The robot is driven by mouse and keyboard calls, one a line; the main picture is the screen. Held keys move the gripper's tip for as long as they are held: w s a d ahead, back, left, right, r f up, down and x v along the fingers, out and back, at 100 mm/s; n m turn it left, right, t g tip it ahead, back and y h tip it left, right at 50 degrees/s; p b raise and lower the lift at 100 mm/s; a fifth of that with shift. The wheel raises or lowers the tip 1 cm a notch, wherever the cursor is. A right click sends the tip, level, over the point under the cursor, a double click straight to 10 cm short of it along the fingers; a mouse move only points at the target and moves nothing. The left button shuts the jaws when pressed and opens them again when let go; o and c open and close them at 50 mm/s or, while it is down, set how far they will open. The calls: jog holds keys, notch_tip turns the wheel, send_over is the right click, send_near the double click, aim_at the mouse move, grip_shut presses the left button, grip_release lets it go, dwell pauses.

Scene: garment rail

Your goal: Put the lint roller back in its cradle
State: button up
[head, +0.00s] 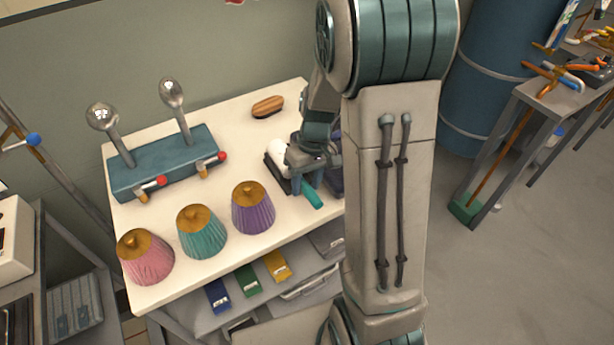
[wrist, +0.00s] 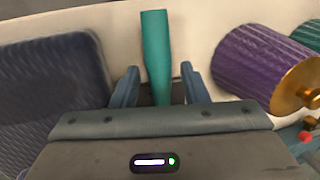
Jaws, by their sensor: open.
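The lint roller shows a white roll (head: 278,151) and a teal handle (head: 312,198) on the white table, partly hidden by my gripper. In the wrist view the teal handle (wrist: 155,45) runs between my fingers and out past their tips, with a gap on each side. My gripper (wrist: 158,77) is open around the handle, low over the table. A dark base (head: 276,176) lies beside and below the white roll; it looks like the cradle. I cannot tell whether the roller is seated in it.
A purple shade (head: 252,208) stands left of the handle, with teal (head: 201,232) and pink (head: 146,257) ones beyond. A dark blue ribbed object (wrist: 55,75) is close on my other side. A brush (head: 267,107) and a blue lever box (head: 165,163) stand farther back.

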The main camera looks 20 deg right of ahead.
jog(key=shift+r+p, duration=0.5)
jog(key=shift+r, duration=0.1)
jog(key=v, duration=1.1)
jog(key=s+a+r+m+t+h, duration=0.1)
jog(key=s+a+t, duration=0.1)
jog(key=s, duration=0.5)
jog(key=s+a+r+m+t+h, duration=0.1)
jog(key=s+a+r+t, duration=0.1)
jog(key=s, duration=0.5)
jog(key=shift+s+a, duration=0.2)
jog(key=shift+s, duration=0.15)
